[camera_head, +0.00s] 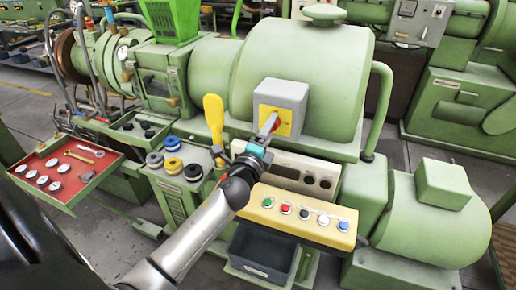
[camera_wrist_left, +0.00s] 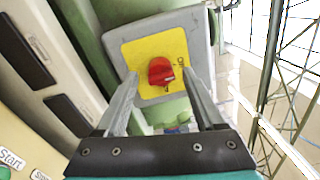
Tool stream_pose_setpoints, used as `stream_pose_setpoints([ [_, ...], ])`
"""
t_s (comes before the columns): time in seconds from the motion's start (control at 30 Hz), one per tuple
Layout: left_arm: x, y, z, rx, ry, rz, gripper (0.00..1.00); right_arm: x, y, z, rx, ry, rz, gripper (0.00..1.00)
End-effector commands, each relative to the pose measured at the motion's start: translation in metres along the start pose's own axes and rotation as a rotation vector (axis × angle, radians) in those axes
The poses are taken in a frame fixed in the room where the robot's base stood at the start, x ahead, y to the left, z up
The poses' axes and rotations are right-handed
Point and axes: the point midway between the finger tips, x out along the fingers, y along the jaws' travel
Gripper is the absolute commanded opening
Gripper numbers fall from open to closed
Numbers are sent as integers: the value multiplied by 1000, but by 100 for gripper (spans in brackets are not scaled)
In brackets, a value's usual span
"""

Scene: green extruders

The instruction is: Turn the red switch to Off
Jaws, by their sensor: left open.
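The red switch (camera_wrist_left: 160,72) is a rotary knob on a yellow plate (camera_wrist_left: 128,55) on the front of a grey box (camera_wrist_left: 199,30). In the head view the grey box (camera_head: 292,93) is mounted on the green machine, and the switch is largely hidden behind my gripper. My left gripper (camera_head: 269,124) is in front of the plate. In the left wrist view its two fingers (camera_wrist_left: 162,76) are spread, one on each side of the knob, with nothing between them touching. Contact with the plate cannot be told. My right gripper is out of view.
A yellow button panel (camera_head: 297,216) with several coloured buttons lies below my left gripper. A yellow-handled lever (camera_head: 214,118) stands just left of it. A red tray (camera_head: 65,170) with round parts is at far left. A curved green rail (camera_head: 379,105) is right of the switch box.

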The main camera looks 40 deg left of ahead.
Motion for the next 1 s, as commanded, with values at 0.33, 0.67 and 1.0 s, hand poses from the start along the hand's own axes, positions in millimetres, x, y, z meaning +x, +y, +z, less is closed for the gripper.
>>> stream_pose_setpoints([
  [0.33,-53,2,0,-1,-1,3,71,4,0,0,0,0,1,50],
  [0.67,-107,2,0,-3,-1,4,71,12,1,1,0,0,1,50],
  [1.0,-142,1,0,-2,-1,2,71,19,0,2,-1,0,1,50],
])
